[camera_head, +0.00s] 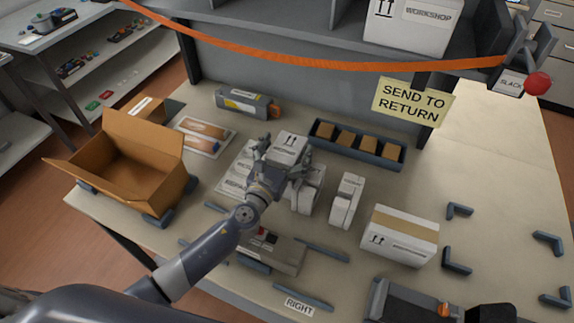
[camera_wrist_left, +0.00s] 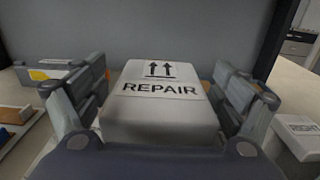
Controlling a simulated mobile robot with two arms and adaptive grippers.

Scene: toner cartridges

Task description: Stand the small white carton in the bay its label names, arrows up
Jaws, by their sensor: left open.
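The small white carton (camera_head: 290,146) is at the middle of the table in the head view. In the left wrist view the carton (camera_wrist_left: 158,110) shows two upward arrows above the word REPAIR, reading upright. My left gripper (camera_head: 282,172) is open around it. In the wrist view its fingers (camera_wrist_left: 162,95) stand on either side of the carton, with small gaps. A white sheet or label (camera_head: 236,182) with partly hidden lettering lies left of the carton; I cannot tell whether the carton rests on it. The carton's lower part is hidden by my gripper. My right gripper is not in view.
More white cartons stand close to the right (camera_head: 346,200), and a taped one (camera_head: 400,236) lies beyond. An open brown box (camera_head: 128,170) is at left. A dark tray (camera_head: 358,143) of brown blocks is behind. An orange strap (camera_head: 330,66) crosses above. Corner brackets (camera_head: 456,262) mark clear space at right.

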